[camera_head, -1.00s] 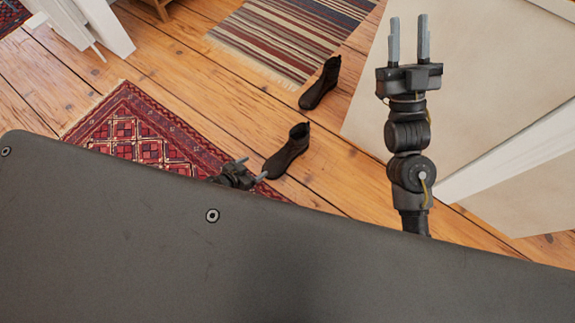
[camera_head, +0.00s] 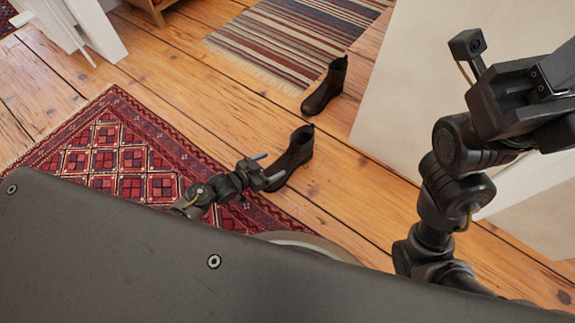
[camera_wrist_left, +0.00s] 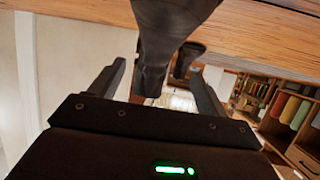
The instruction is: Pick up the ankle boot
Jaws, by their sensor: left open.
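Two dark brown ankle boots stand on the wooden floor. The nearer boot (camera_head: 295,160) is right beside my left gripper (camera_head: 268,171), which reaches it from the left, low over the floor. In the left wrist view the nearer boot (camera_wrist_left: 168,35) comes down from the top between the two spread fingers, and the gripper is open. Whether a finger touches the boot I cannot tell. The farther boot (camera_head: 325,90) stands behind, and also shows past the nearer one in the left wrist view (camera_wrist_left: 187,60). My right gripper (camera_head: 530,95) is raised at the right; its fingertips are hidden.
A red patterned rug (camera_head: 120,150) lies under and left of my left arm. A striped rug (camera_head: 290,40) lies beyond the boots. A pale panel (camera_head: 440,80) rises on the right, and white furniture (camera_head: 70,25) stands at the far left. Bare floor surrounds the boots.

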